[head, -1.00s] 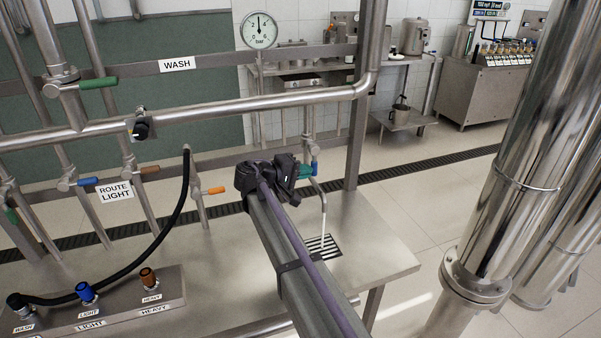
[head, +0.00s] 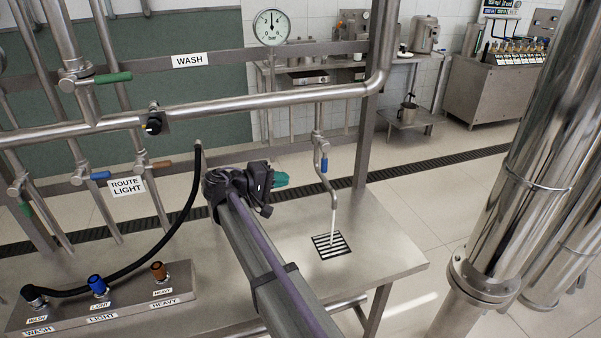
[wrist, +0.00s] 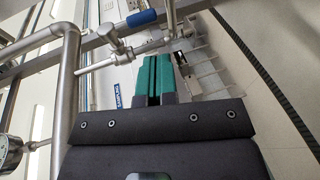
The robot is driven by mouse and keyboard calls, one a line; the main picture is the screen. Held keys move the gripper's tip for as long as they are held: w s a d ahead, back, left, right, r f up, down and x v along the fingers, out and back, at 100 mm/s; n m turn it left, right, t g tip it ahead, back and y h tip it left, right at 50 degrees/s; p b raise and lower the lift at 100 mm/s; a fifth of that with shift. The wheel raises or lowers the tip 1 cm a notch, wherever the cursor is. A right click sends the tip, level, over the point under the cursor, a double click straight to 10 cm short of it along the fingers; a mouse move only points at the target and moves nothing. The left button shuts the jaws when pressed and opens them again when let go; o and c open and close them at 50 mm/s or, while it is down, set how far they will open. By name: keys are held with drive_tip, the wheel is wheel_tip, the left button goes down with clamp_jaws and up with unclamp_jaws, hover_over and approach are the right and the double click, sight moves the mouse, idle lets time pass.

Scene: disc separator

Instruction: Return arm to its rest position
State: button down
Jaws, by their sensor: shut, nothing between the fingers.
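My gripper (wrist: 153,78) shows in the wrist view with its two teal fingers together and nothing between them. In the head view my gripper (head: 281,179) shows as a small teal tip beyond the dark wrist, above the steel table (head: 385,235). It is left of the thin spout with the blue handle (head: 324,162) and apart from it. Water runs from that spout onto the drain grate (head: 331,245). In the wrist view the blue handle (wrist: 141,18) is just beyond and left of the fingertips.
A manifold block (head: 110,308) with a black hose (head: 170,230) stands at the left. Steel pipes, a WASH label (head: 189,61) and a pressure gauge (head: 271,27) are behind my arm. A large steel column (head: 515,180) stands at the right. The table's right part is clear.

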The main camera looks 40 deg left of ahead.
drive_tip(key=s+d+f+g+y, duration=0.1)
drive_tip(key=s+d+f+g, duration=0.3)
drive_tip(key=s+d+f, duration=0.15)
drive_tip(key=w+d+f+m+g+y, duration=0.1)
drive_tip(key=w+d+f+m+g, duration=0.15)
drive_tip(key=d, duration=0.95)
drive_tip(key=w+d+f+m+g, duration=0.1)
drive_tip(key=w+d+f+g, duration=0.25)
drive_tip(key=d, duration=0.85)
drive_tip(key=s+d+m+g+y, duration=0.1)
drive_tip(key=d+m, duration=0.4)
drive_tip(key=d, duration=1.4)
drive_tip(key=s+d+m+g+y, duration=0.2)
drive_tip(key=s+d+m+g, duration=0.1)
drive_tip(key=d, duration=1.6)
drive_tip(key=shift+s+f+m+y+p, duration=0.3)
drive_tip(key=shift+f+m+p, duration=0.15)
drive_tip(key=shift+m, duration=0.4)
drive_tip(key=c, duration=1.8)
unclamp_jaws()
drive_tip(key=shift+w, duration=0.1)
